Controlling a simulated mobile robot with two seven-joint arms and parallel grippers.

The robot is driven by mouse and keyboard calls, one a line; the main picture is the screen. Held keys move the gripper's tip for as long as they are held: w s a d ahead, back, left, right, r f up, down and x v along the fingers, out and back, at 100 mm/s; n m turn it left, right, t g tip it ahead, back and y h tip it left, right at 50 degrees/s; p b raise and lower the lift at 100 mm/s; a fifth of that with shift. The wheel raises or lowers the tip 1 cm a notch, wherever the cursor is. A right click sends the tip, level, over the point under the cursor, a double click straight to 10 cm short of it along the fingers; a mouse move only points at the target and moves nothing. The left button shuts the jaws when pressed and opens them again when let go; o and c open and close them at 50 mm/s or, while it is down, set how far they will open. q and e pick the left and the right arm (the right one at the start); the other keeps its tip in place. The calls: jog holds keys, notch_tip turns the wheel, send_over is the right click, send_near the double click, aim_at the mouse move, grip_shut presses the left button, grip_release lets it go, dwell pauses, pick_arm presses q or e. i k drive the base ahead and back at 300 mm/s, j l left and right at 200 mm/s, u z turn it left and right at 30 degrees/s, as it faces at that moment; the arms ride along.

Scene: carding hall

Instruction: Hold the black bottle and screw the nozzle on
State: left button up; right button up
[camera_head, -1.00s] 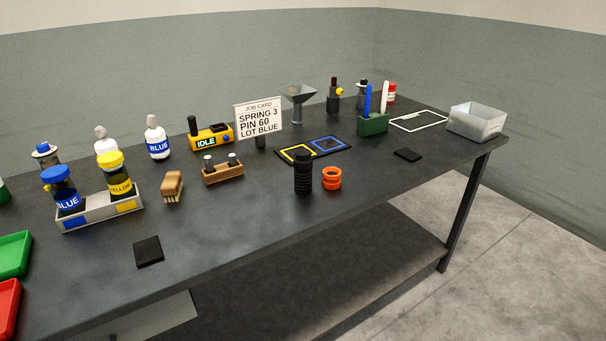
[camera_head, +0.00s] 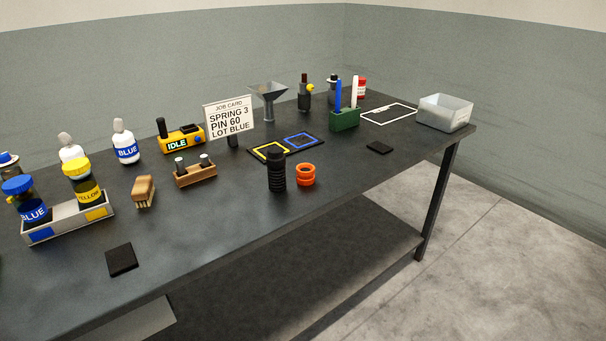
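A black ribbed cylinder (camera_head: 277,171) stands upright near the table's front edge; I cannot tell whether it is the black bottle. A dark bottle-like thing (camera_head: 304,98) with a brownish top and a yellow knob stands at the back. No separate nozzle can be made out for certain. Neither of my grippers is in view.
Orange rings (camera_head: 306,175) sit right of the cylinder. A job card (camera_head: 229,118), funnel (camera_head: 268,92), green holder (camera_head: 345,122), metal bin (camera_head: 445,113), wooden brush (camera_head: 144,191) and bottle tray (camera_head: 68,227) stand on the dark table (camera_head: 215,230). Its front middle is mostly clear.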

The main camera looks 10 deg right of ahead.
aim_at(275, 159)
jog(key=l+u, duration=0.1)
jog(key=u, duration=0.3)
jog(key=l+u, duration=0.1)
jog(key=u, duration=0.3)
jog(key=i+l+u, duration=0.1)
jog(key=u, duration=0.3)
jog(key=l+u, duration=0.2)
jog(key=u, duration=0.2)
jog(key=k+l+u, duration=0.1)
jog(key=l+u, duration=0.2)
jog(key=k+l+u, duration=0.15)
jog(key=l+u, duration=0.15)
jog(key=l, duration=0.2)
jog(key=k+l+u, duration=0.15)
jog(key=l, duration=0.3)
jog(key=k+l+u, duration=0.15)
jog(key=l, duration=0.25)
jog(key=k+l, duration=0.3)
jog(key=l, duration=0.15)
jog(key=k+l, duration=0.3)
jog(key=l, duration=0.15)
